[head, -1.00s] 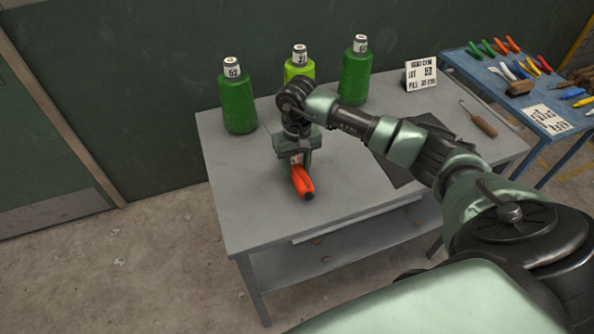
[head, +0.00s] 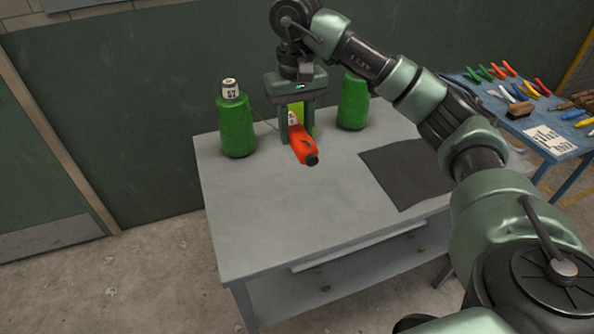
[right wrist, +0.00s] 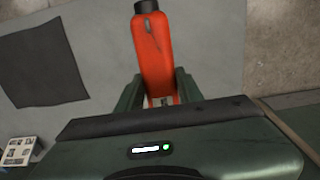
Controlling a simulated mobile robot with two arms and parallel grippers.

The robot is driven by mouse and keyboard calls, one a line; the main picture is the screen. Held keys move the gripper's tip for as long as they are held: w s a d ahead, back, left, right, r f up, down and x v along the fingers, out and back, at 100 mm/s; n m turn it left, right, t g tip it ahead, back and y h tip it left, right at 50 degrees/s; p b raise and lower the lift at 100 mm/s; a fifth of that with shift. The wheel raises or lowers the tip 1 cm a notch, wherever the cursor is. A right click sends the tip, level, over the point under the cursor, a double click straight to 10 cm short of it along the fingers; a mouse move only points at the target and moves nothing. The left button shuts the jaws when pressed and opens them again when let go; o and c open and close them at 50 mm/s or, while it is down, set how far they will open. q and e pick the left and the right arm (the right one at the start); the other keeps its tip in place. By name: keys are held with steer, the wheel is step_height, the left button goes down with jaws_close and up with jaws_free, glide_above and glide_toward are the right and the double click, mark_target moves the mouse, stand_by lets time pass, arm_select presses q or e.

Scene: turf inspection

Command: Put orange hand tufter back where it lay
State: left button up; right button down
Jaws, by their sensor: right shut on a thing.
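My right gripper (head: 297,137) is shut on the orange hand tufter (head: 304,150), near the back of the grey table (head: 270,215). The tufter has an orange body and a dark end that points toward the front of the table. It appears held above the tabletop. In the right wrist view the tufter (right wrist: 153,55) sits between the two fingers, its dark end away from the palm. A dark mat (head: 402,172) lies flat and bare on the right part of the table. My left gripper is not in view.
Green cones stand at the back, one at left (head: 236,127) and one at right (head: 353,103). A lime cone is partly hidden behind my gripper. A white card (right wrist: 18,151) shows in the wrist view. A blue table (head: 560,150) with tools stands right. The table's front left is clear.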

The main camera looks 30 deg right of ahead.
steer(key=shift+f+b, duration=0.15)
steer(key=shift+b, duration=0.45)
step_height(320, 180, down, 6)
steer(key=f, duration=0.1)
glide_above(296, 202)
step_height(296, 202, down, 9)
steer(key=shift+r+p, duration=0.2)
steer(key=shift+p, duration=0.25)
step_height(296, 202, down, 4)
steer(key=shift+r+p, duration=0.25)
steer(key=shift+p, duration=0.1)
steer(key=shift+f, duration=0.2)
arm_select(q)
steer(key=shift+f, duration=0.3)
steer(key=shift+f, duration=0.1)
arm_select(e)
steer(key=shift+f, duration=0.1)
